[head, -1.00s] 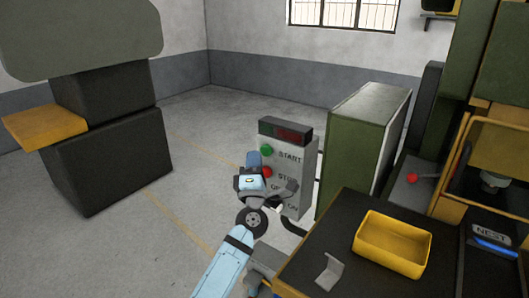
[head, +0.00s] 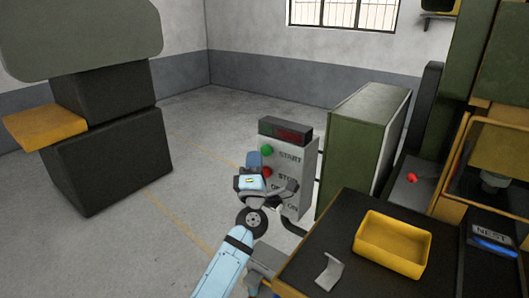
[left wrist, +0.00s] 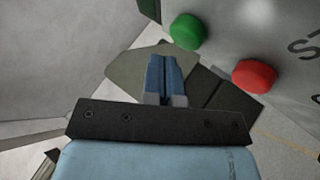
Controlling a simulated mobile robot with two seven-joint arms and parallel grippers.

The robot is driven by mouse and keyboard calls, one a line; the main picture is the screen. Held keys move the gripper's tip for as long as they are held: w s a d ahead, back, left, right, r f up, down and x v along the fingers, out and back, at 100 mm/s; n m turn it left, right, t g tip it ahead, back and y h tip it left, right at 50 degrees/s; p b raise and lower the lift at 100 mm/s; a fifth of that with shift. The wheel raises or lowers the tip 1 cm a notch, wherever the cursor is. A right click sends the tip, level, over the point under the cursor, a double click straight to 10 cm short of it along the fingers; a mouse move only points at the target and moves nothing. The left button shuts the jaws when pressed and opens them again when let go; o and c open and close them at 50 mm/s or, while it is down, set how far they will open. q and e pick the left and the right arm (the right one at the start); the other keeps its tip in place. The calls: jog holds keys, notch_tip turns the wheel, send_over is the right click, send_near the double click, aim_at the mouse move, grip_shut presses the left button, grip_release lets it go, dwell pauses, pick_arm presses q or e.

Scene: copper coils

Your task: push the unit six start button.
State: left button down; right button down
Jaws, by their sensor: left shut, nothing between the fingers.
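The green start button (head: 266,150) sits on the front of a grey control box (head: 297,177), beside the word START. The red stop button (head: 267,172) is below it. In the left wrist view the green button (left wrist: 187,31) is just beyond and to the right of the fingertips, and the red button (left wrist: 254,76) is farther right. My left gripper (head: 253,157) is in front of the box, near the buttons, its fingers shut and empty. In the left wrist view its fingertips (left wrist: 164,60) are together and look apart from the green button. My right gripper is not seen.
A yellow tray (head: 392,245) and a small grey bracket (head: 330,271) rest on the dark bench (head: 345,212) at right. A green cabinet (head: 363,145) stands beside the control box. A black machine with a yellow ledge (head: 45,128) stands at left. Floor between is clear.

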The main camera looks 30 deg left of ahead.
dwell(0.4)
pick_arm(q)
jog(key=shift+w, duration=0.45)
jog(key=shift+w+d, duration=0.1)
jog(key=shift+w, duration=0.35)
dwell(0.5)
jog(key=shift+s, duration=0.15)
dwell(0.3)
jog(key=shift+s, duration=0.75)
jog(key=shift+s, duration=0.1)
jog(key=shift+s+a+p, duration=0.15)
jog(key=shift+s+p, duration=0.25)
jog(key=shift+s, duration=0.8)
jog(key=shift+s+a+p, duration=0.15)
jog(key=shift+s+p, duration=0.25)
jog(key=shift+s, duration=0.8)
